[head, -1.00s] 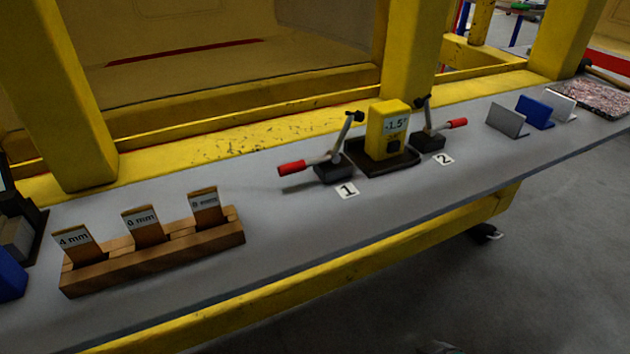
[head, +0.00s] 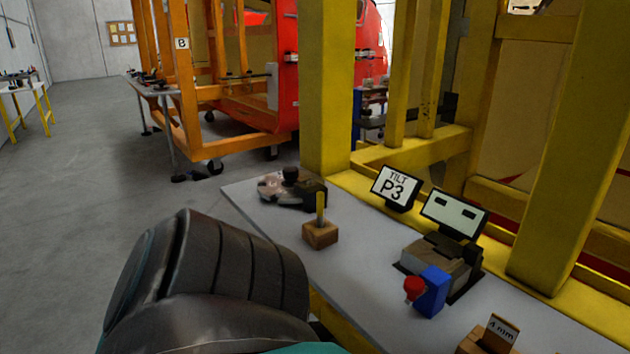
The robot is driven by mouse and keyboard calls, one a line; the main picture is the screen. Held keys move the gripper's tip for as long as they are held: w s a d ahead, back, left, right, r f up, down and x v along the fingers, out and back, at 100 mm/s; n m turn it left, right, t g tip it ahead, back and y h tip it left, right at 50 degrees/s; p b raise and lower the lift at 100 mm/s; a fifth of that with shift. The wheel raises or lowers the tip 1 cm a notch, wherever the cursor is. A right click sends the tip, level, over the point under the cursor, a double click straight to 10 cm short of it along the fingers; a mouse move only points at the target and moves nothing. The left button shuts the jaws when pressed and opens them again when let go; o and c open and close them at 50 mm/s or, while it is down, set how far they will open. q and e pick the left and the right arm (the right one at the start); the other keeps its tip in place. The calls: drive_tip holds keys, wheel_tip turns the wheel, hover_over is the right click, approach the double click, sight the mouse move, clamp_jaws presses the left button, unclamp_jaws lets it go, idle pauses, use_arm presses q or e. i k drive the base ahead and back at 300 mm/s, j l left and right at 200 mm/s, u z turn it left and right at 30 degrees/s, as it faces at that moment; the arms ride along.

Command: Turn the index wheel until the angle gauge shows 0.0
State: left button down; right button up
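In the head view, a tilted screen (head: 453,213) with two dark marks on a pale face stands on a brown and black block (head: 438,258). I can read no number on it. A blue block (head: 431,291) with a red knob (head: 414,288) sits at the front of this block. A dark device with a black knob on top (head: 291,184) lies at the far end of the bench. I cannot tell which part is the index wheel. My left arm fills the lower left, but neither gripper shows.
A wooden block with a yellow peg (head: 320,235) and a "4 mm" holder (head: 490,337) are on the bench. Yellow frame posts (head: 326,95) rise behind. Open floor (head: 90,180) lies left.

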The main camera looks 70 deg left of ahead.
sight(281, 186)
drive_tip(key=u, duration=2.45)
